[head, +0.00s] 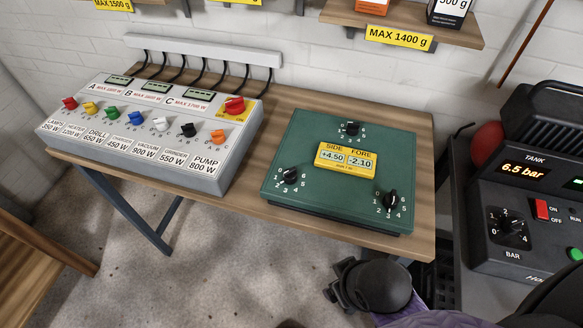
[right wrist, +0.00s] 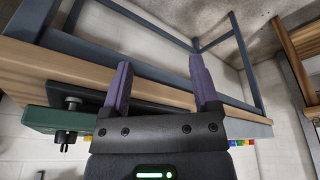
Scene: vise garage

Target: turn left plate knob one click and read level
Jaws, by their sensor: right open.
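A green plate (head: 335,150) lies on the wooden table with three black knobs. The left knob (head: 290,176) is at its front left, the back knob (head: 351,129) at its far edge and the right knob (head: 390,202) at its front right. Each has a number dial; the exact pointer settings are too small to tell. A yellow display (head: 345,158) reads SIDE +4.50 and FORE -2.10. In the right wrist view my right gripper (right wrist: 159,65) is open and empty by the table edge, with the plate (right wrist: 50,120) to its left. My left gripper is out of view.
A grey switch panel (head: 150,135) with colored knobs stands left of the plate. A compressor (head: 530,215) is at right, its display reading 6.5 bar. A shelf (head: 400,22) overhangs behind. A narrow strip of bare tabletop (head: 300,224) lies before the plate.

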